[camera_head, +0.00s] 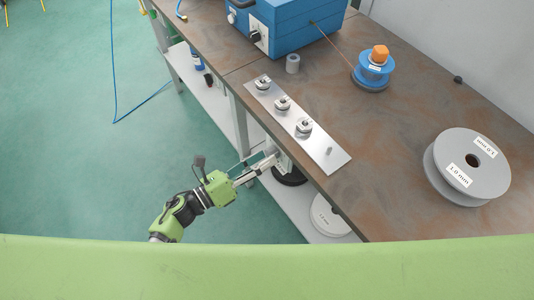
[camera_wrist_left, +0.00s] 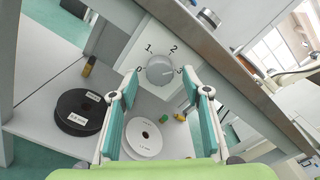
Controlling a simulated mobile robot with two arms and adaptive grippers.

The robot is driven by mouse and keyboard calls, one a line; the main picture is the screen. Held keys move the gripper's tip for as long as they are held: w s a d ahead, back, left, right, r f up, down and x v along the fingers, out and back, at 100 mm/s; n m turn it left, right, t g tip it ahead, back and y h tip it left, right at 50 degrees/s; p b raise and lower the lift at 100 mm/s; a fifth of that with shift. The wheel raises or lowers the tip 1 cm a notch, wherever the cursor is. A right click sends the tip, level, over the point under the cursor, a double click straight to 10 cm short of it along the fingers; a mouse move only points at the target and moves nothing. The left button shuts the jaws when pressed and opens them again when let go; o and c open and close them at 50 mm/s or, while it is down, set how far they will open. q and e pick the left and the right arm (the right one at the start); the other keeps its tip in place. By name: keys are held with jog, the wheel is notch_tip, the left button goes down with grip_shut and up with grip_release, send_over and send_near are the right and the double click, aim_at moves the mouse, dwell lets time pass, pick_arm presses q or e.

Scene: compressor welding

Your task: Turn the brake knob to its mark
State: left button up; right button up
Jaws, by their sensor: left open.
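In the left wrist view the round grey brake knob (camera_wrist_left: 160,69) sits on a white panel (camera_wrist_left: 147,38) marked 0, 1, 2 and 3. A pale line on the knob seems to run toward the 3, but it is too small to be sure. My left gripper (camera_wrist_left: 159,80) is open, with one teal finger on each side of the knob. I cannot tell whether either finger touches it. In the head view my left gripper (camera_head: 264,167) is at the table's front edge, and the knob is hidden there. My right gripper is not in view.
The shelf under the table (camera_head: 460,97) holds a black spool (camera_wrist_left: 80,111) and a white spool (camera_wrist_left: 143,139). On the table are a metal plate (camera_head: 327,159) with several fittings, a blue box (camera_head: 290,25), a blue spool (camera_head: 372,75) and a large grey spool (camera_head: 467,166).

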pick_arm(q)
jog(key=shift+x, duration=1.1)
jog(key=c, duration=1.1)
jog(key=shift+n, duration=0.3)
